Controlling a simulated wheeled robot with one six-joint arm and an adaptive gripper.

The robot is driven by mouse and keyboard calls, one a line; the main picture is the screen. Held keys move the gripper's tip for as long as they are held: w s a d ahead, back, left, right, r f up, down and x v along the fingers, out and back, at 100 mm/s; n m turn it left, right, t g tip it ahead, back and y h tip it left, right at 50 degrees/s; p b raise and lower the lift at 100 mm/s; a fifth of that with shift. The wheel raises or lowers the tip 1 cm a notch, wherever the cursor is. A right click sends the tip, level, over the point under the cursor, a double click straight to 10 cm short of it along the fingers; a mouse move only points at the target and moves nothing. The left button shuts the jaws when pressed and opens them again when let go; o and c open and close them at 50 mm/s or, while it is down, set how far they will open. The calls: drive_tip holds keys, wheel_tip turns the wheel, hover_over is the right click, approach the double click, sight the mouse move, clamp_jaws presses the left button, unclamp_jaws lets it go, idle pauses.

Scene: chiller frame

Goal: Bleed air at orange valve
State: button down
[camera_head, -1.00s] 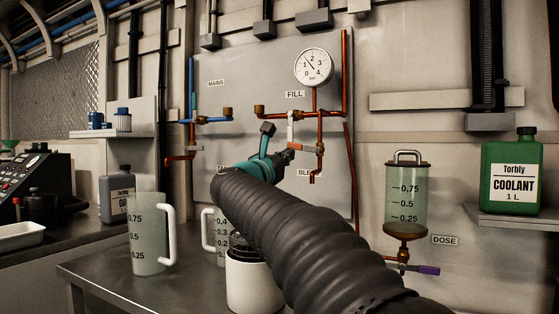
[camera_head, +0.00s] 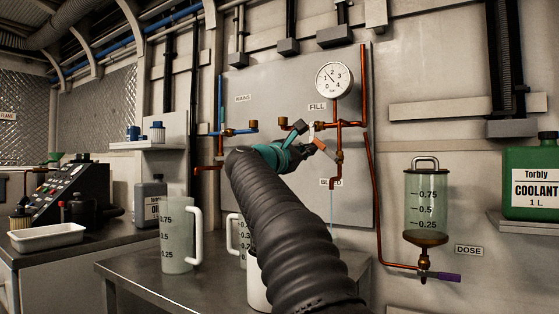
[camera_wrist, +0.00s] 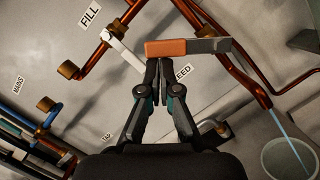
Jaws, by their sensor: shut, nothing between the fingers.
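The orange valve handle (camera_head: 324,145) sits on the copper pipework below the FILL label, tilted in the head view. In the wrist view its orange grip (camera_wrist: 172,48) is on a grey lever, just beyond my fingertips. My gripper (camera_wrist: 158,64) is shut and empty, its tips at the grip's lower edge; I cannot tell whether they touch. In the head view my gripper (camera_head: 305,149) is beside the handle. A thin pale stream (camera_head: 331,207) runs down from the bleed outlet (camera_head: 332,184). In the wrist view it falls into a round clear vessel (camera_wrist: 268,160).
A pressure gauge (camera_head: 334,79) is above the valves. A white lever (camera_wrist: 122,48) is left of the orange grip. A clear jug (camera_head: 176,240) stands on the metal table (camera_head: 118,268). The dosing vessel (camera_head: 426,205) and the green coolant bottle (camera_head: 533,184) are at the right.

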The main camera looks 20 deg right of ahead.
drive_tip(key=shift+s+d+r+m+g, duration=0.1)
drive_tip(key=shift+d+r+m+g, duration=0.15)
drive_tip(key=shift+m, duration=0.4)
drive_tip(key=shift+s+r+m+g, duration=0.15)
drive_tip(key=shift+r+m, duration=0.2)
drive_tip(key=shift+m, duration=0.3)
drive_tip(key=shift+r, duration=0.1)
